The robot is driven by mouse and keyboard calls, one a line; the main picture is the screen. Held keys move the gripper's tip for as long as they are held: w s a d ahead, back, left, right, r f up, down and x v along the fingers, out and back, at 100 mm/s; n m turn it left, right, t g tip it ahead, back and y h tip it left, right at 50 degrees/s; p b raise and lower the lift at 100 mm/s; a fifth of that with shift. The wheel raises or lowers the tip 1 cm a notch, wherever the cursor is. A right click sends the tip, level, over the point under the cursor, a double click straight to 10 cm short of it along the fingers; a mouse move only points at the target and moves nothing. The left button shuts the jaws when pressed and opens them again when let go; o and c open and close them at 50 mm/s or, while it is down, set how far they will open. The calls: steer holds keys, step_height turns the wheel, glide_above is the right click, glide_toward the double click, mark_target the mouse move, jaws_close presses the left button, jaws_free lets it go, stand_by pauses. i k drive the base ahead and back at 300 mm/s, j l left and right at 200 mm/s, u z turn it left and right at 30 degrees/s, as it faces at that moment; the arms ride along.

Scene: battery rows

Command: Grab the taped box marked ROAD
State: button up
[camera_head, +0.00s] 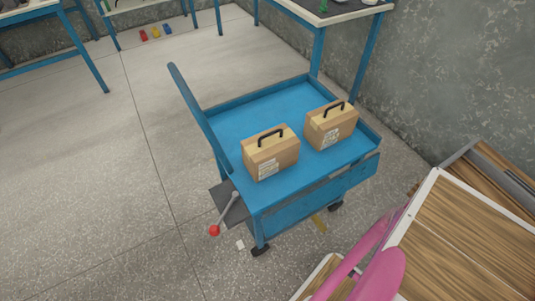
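Two brown cardboard boxes with paler tape across the top and black carry handles stand upright on a blue cart (222,120). The left box (286,158) is nearer the cart's front-left corner. The right box (345,130) stands near the right side, with a gap between the two. Each has white labels on its front face, but the print is too small to read, so I cannot tell which is marked ROAD. My gripper is not in view, and nothing is seen touching either box.
The cart has a raised blue handle (188,97) at left and a red-knobbed lever (214,230) low at front left. Wood-topped, white-edged panels (465,225) and pink rounded parts fill the lower right. Blue-legged tables stand behind. The floor at left is clear.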

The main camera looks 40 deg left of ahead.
mark_target(265, 154)
steer(key=l+u, duration=0.1)
steer(key=u, duration=0.35)
steer(key=l+u, duration=0.15)
steer(key=u, duration=0.35)
steer(key=k+u, duration=0.1)
steer(key=u, duration=0.35)
steer(key=l+u, duration=0.15)
steer(key=u, duration=0.35)
steer(key=k+l, duration=0.15)
steer(key=k, duration=0.15)
steer(key=u, duration=0.05)
